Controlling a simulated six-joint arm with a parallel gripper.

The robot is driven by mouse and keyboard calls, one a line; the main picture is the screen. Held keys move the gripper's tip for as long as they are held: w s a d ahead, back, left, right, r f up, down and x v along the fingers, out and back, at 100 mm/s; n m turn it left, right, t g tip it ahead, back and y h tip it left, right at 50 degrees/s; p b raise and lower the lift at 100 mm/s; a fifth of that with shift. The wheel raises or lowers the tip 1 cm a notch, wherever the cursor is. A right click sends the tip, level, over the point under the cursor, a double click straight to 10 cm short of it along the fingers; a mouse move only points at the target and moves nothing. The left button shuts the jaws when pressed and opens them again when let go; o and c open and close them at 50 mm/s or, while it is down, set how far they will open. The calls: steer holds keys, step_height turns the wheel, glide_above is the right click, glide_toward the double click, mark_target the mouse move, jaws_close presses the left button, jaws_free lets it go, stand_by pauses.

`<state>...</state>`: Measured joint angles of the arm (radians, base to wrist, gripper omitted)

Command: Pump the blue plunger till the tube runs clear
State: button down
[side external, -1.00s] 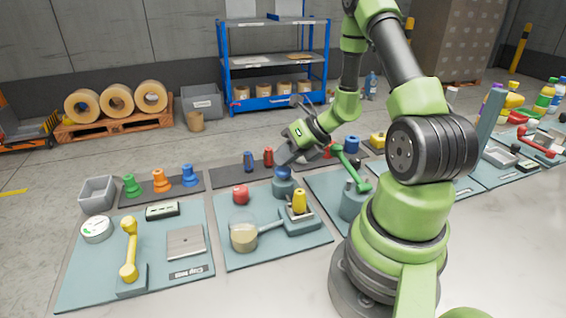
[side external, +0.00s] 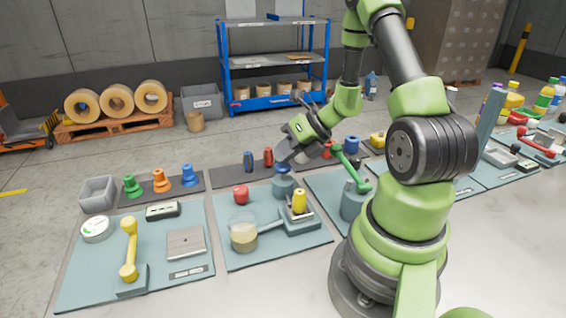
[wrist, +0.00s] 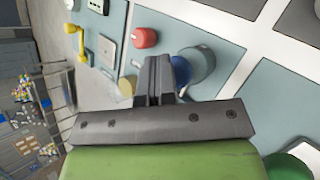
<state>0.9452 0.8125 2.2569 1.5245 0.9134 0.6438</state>
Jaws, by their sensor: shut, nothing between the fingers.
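The blue plunger (side external: 283,169) sits on top of a round grey-blue pump body (side external: 284,187) on the middle mat. My gripper (side external: 284,158) is right over the plunger, angled down, and partly covers it. In the wrist view its fingers (wrist: 155,70) are shut with nothing held. The plunger (wrist: 182,71) is beside and behind the fingertips there; I cannot tell whether they touch. A clear beaker (side external: 244,238) with yellowish liquid stands in front. A pale tube (side external: 270,226) runs from it towards a block with a yellow knob (side external: 299,201).
A red knob (side external: 241,194) is left of the pump. A green lever (side external: 351,167) stands close on the right. The left mat holds a yellow handle (side external: 129,249) and a gauge (side external: 96,229). Blue and red pegs stand behind on a dark strip (side external: 232,176).

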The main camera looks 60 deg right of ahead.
steer(key=shift+r, duration=0.9)
steer(key=shift+r, duration=2.5)
steer(key=s+a+r+n+g+y, duration=0.1)
steer(key=a+r+n, duration=0.45)
steer(key=n, duration=0.35)
steer(key=s+a+r+n+g, duration=0.1)
steer(key=a+r+n+g, duration=0.1)
steer(key=a+r+n, duration=0.4)
steer(key=s+a+r+n+h, duration=0.1)
steer(key=s+a+n, duration=0.2)
steer(key=n, duration=0.8)
steer(key=s+a+r+n+t+h, duration=0.1)
steer(key=s+a+r+n, duration=0.1)
steer(key=s+n, duration=0.4)
steer(key=a+n, duration=0.1)
steer(key=n, duration=0.3)
steer(key=shift+a+r+n+t, duration=0.2)
steer(key=shift+a+n+t, duration=0.1)
steer(key=shift+n, duration=0.1)
